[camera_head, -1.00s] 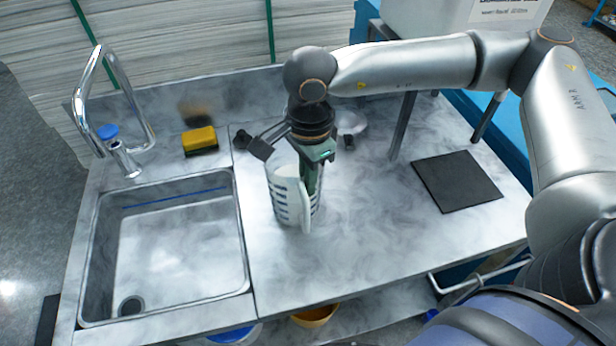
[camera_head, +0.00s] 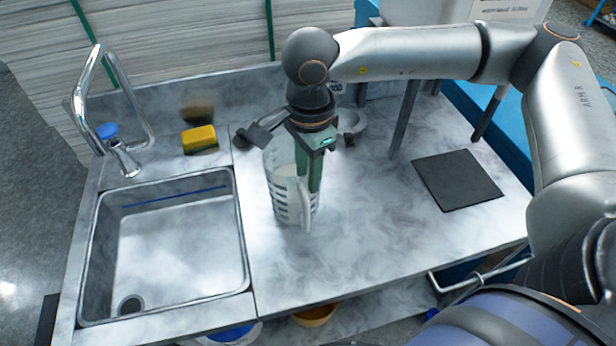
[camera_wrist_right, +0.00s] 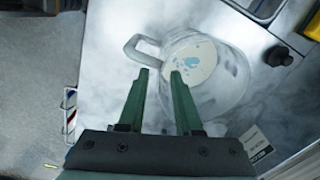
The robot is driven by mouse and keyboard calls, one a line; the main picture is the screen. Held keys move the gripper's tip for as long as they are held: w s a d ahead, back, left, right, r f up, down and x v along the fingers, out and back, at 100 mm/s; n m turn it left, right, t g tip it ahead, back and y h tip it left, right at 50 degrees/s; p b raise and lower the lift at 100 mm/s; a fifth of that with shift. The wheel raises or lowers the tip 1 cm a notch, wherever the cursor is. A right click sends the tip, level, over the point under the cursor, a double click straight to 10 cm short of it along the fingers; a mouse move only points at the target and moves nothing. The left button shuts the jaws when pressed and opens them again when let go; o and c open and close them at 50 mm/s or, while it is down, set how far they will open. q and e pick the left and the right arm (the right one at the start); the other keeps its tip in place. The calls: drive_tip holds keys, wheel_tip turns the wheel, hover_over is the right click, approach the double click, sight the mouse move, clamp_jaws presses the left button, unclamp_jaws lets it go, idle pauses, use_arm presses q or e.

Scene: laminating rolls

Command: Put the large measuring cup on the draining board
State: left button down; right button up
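The large measuring cup (camera_head: 285,205), clear and whitish with dark blue marks, stands upright on the worktop right of the sink. Its handle (camera_head: 305,212) faces the front. In the right wrist view the cup (camera_wrist_right: 208,95) is seen from above, with pale blue patches inside and the handle (camera_wrist_right: 132,46) at left. My right gripper (camera_head: 308,188) points down over the cup's handle side. In the wrist view its green fingers (camera_wrist_right: 160,73) are apart with nothing visible between them; contact with the cup cannot be told. My left gripper is out of view. Which surface is the draining board is unclear.
The sink (camera_head: 170,250) with a tap (camera_head: 120,150) lies left. A yellow sponge (camera_head: 200,138) sits behind it. A dark square mat (camera_head: 457,180) lies flat at right with bare worktop around it.

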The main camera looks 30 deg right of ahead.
wheel_tip(320, 180, up, 10)
drive_tip(key=shift+s+b, duration=0.15)
drive_tip(key=shift+b, duration=0.25)
